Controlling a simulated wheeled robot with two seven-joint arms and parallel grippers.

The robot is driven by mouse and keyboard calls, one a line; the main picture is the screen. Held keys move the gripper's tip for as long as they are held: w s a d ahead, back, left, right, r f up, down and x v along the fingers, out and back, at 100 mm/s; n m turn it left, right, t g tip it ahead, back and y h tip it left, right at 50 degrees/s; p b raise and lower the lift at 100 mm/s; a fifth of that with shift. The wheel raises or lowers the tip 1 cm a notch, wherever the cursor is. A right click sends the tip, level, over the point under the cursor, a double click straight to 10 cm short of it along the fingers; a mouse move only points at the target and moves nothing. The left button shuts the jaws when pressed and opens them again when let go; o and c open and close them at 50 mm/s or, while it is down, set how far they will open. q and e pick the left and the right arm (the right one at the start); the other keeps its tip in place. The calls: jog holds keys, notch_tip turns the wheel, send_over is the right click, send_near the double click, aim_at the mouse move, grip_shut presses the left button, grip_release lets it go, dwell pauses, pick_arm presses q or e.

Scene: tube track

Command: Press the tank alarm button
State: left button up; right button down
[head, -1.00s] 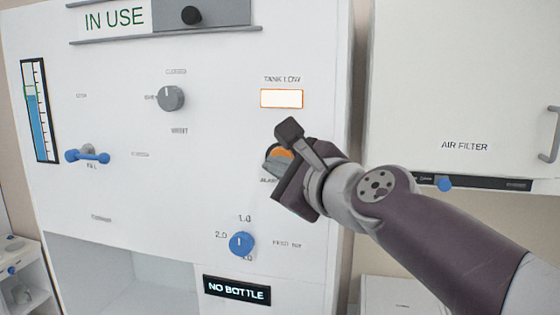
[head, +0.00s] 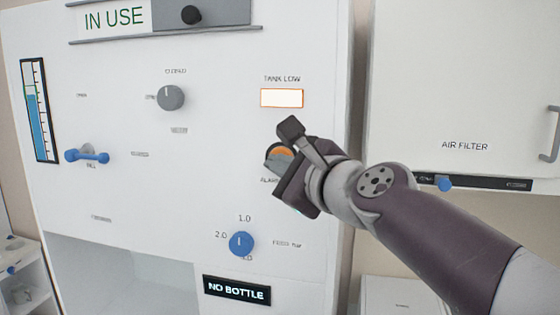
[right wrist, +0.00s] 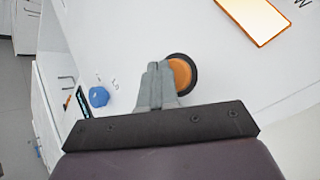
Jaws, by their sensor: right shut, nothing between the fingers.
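The alarm button (head: 283,151) is an orange round cap with a dark ring on the white panel, under the lit "TANK LOW" lamp (head: 281,98). My right gripper (head: 272,162) is in front of it and covers part of it in the head view. In the right wrist view the shut, empty fingertips (right wrist: 154,68) overlap the left edge of the orange button (right wrist: 181,74). I cannot tell whether they touch it. The lamp also shows in the right wrist view (right wrist: 256,18). My left gripper is out of view.
A blue pressure knob (head: 241,243) sits below the button, above the "NO BOTTLE" display (head: 237,290). A grey selector knob (head: 171,98), a blue fill valve (head: 88,156) and a level gauge (head: 39,110) are to the left. The air filter cabinet (head: 450,90) is at right.

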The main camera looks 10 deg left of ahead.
jog(key=shift+w, duration=0.45)
dwell(0.6)
dwell(0.4)
jog(key=shift+s, duration=0.9)
jog(key=s+p, duration=0.2)
jog(key=s, duration=0.3)
jog(key=shift+a, duration=0.1)
